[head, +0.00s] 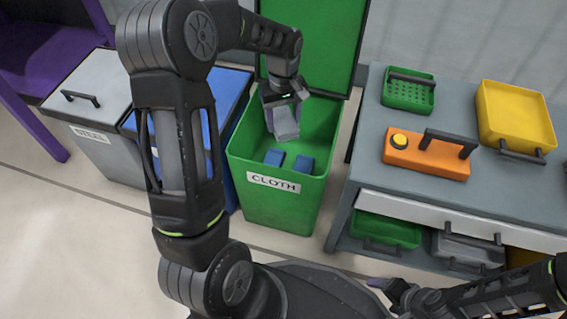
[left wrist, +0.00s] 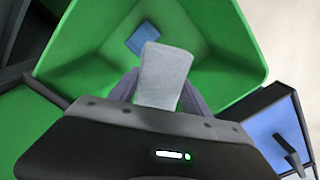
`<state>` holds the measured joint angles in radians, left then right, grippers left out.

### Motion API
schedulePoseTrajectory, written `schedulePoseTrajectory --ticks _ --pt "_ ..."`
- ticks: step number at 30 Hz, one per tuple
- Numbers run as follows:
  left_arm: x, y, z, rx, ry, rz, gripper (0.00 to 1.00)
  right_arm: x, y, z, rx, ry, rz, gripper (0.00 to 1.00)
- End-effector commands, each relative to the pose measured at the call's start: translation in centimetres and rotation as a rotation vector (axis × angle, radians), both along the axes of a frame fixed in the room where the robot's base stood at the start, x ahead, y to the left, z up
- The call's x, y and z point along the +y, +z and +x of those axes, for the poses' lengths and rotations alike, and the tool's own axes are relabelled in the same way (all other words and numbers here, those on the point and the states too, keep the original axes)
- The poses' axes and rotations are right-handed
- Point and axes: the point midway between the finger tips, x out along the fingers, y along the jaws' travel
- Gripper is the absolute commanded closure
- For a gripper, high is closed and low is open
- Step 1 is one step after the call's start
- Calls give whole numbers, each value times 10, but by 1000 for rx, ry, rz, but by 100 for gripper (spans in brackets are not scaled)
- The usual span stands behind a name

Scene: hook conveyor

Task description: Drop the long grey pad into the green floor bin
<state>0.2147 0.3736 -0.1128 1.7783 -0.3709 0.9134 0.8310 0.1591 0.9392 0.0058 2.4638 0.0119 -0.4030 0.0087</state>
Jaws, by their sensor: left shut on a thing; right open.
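The long grey pad (head: 286,122) is held in my left gripper (head: 283,99), which is shut on it. The pad hangs down over the open mouth of the green floor bin (head: 285,203), labelled CLOTH. In the left wrist view the grey pad (left wrist: 163,77) sticks out between the fingers of my left gripper (left wrist: 158,95), above the inside of the green bin (left wrist: 222,45). The bin's green lid (head: 312,40) stands open behind it. My right gripper (head: 392,287) is low at the bottom right, open and away from the bin; its fingertips are partly hidden.
To the right, a grey table (head: 370,150) bears an orange case (head: 426,158), a green tray (head: 408,93) and a yellow tray (head: 515,115).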

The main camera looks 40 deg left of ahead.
Motion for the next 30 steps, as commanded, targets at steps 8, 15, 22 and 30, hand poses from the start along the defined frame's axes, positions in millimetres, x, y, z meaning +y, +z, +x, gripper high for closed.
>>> schedulePoseTrajectory --ticks 8,15,22,30 --pt "0 0 0 0 0 0 43 0 0 0 -1 0 0 22" --pt "0 0 0 0 0 0 23 0 0 0 -1 0 0 22" --pt "0 0 0 0 0 0 19 0 0 0 -1 0 0 22" --pt "0 17 1 -1 1 0 19 0 9 -1 2 2 0 22"
